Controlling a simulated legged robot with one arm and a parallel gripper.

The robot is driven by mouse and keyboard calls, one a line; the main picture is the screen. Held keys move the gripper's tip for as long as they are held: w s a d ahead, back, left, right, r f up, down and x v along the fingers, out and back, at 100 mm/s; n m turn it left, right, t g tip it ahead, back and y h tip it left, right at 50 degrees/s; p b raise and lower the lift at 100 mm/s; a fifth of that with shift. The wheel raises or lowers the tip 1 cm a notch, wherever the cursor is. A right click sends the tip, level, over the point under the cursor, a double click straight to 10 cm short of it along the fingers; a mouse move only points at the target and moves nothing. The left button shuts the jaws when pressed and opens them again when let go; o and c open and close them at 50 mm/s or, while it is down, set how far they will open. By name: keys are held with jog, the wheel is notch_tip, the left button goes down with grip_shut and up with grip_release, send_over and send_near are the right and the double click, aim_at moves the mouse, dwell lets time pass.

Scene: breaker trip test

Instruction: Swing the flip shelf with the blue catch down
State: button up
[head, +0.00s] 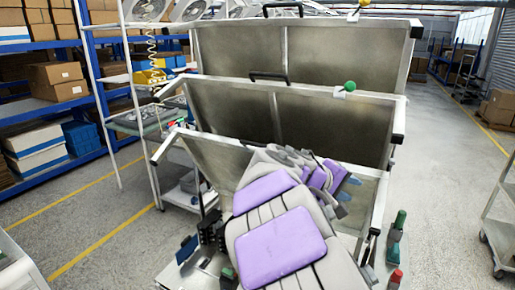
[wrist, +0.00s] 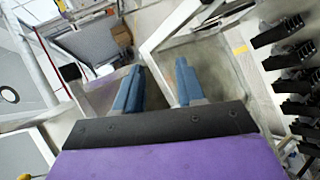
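Three grey metal flip shelves stand tilted up one behind another in the head view: the back one (head: 300,52), the middle one (head: 330,120) and the front one (head: 215,160). A green ball catch (head: 349,86) sits on the middle shelf's top edge and a yellow one (head: 363,3) on the back shelf's. A small blue piece (head: 188,248) shows low at the left; I cannot tell if it is the blue catch. My gripper (head: 349,189) is at the front shelf's right part. In the wrist view my gripper (wrist: 159,64) has its blue fingers apart with nothing between them.
My purple and grey arm covers much of the front shelf. A green piece (head: 399,222) and a red piece (head: 395,277) stand low at the right. A blue rack with boxes (head: 58,82) is at the left. The floor (head: 445,150) at the right is clear.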

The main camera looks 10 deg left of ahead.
jog(key=w+a+n+t+y, duration=0.1)
jog(key=w+a+n+t, duration=0.15)
jog(key=w+a, duration=0.45)
jog(key=w+a+n+t, duration=0.2)
jog(key=a+t, duration=0.1)
jog(key=a, duration=0.7)
jog(key=n+t+y, duration=0.3)
jog(key=n+y, duration=0.1)
send_near(256, 145)
jog(key=shift+x, duration=4.75)
jog(key=shift+w+d+f+p, duration=0.2)
jog(key=shift+w+p, duration=0.25)
jog(key=shift+w, duration=0.25)
jog(key=shift+c, duration=0.3)
grip_shut()
jog(key=shift+f, duration=0.1)
